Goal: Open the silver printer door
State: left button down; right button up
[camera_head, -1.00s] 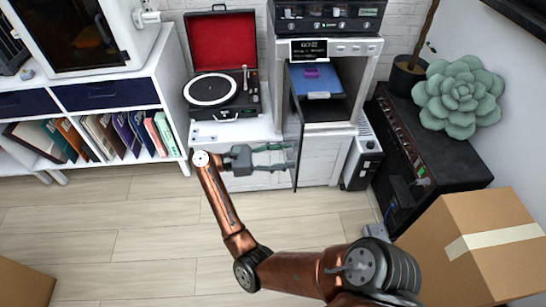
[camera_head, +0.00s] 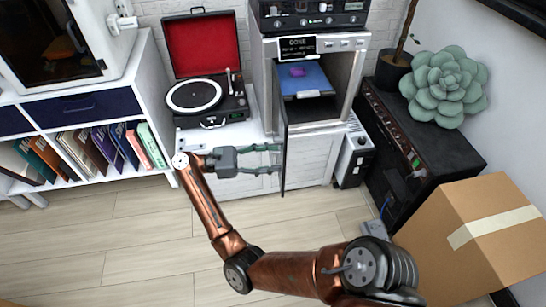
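The silver printer (camera_head: 357,62) stands on a white cabinet at the top centre of the head view. Its door (camera_head: 282,150) is swung open and seen almost edge-on, pointing toward me. Inside are a blue plate (camera_head: 304,80) and a small purple piece (camera_head: 297,72). My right gripper (camera_head: 279,158) is left of the door, at its outer side, with its two fingers apart and nothing visible between them. The fingertips are at or very near the door; I cannot tell whether they touch. My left gripper is not in view.
A record player (camera_head: 210,97) with a red lid stands left of the printer. A white unit (camera_head: 62,40) with a dark window is at the far left, above folders. A black cabinet (camera_head: 440,140), a plant and a cardboard box (camera_head: 480,235) are at the right.

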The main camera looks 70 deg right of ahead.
jog(key=o, duration=0.4)
jog(key=shift+v, duration=6.05)
jog(key=shift+a+f, duration=0.1)
